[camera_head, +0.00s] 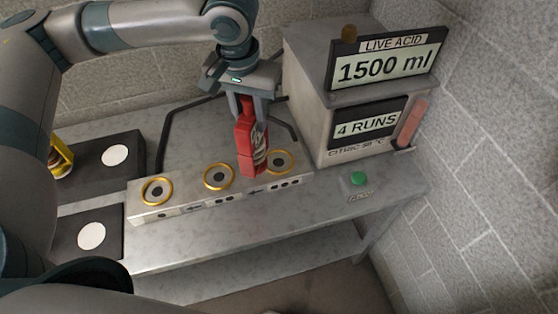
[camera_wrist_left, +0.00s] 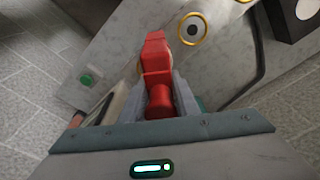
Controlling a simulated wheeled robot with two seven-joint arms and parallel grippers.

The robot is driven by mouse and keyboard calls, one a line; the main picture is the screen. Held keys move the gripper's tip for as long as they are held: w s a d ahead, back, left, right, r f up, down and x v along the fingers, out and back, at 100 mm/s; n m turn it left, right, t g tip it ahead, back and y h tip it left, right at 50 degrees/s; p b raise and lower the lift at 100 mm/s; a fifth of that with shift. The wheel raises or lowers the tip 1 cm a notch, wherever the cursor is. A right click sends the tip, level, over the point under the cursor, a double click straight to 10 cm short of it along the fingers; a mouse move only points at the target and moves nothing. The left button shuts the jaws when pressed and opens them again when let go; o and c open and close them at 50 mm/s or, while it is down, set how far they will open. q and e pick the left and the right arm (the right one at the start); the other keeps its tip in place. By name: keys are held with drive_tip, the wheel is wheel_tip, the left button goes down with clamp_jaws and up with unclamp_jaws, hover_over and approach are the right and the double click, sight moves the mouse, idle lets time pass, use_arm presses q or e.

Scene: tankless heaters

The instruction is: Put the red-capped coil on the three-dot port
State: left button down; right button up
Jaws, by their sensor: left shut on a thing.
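My left gripper (camera_head: 254,104) is shut on the red-capped coil (camera_head: 247,142), which hangs upright below it. In the head view the coil's lower end is just left of the right-hand gold-ringed port (camera_head: 280,161) and partly overlaps it. I cannot tell whether they touch. Dots mark the front face below this port, seemingly three. The coil also shows in the left wrist view (camera_wrist_left: 156,60) between the fingers, and a gold-ringed port (camera_wrist_left: 193,28) lies beyond it. My right gripper is not in view.
A middle port (camera_head: 219,176) and a left port (camera_head: 157,191) share the grey block. A box with "1500 ml" and "4 RUNS" displays (camera_head: 368,121) stands right of the coil. A green button (camera_head: 358,179) sits in front. A yellow item (camera_head: 61,157) is on a dark pad at left.

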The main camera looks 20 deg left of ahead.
use_arm(q)
drive_tip(key=shift+w+d+r+m, duration=0.2)
drive_tip(key=shift+d+r+m, duration=0.05)
drive_tip(key=shift+d+m, duration=0.35)
drive_tip(key=d+r+m+g+h+p, duration=0.1)
drive_tip(key=d+r+m, duration=0.4)
drive_tip(key=d+m, duration=0.7)
drive_tip(key=shift+w+d+m, duration=0.15)
drive_tip(key=shift+d+m, duration=0.25)
drive_tip(key=shift+m, duration=0.9)
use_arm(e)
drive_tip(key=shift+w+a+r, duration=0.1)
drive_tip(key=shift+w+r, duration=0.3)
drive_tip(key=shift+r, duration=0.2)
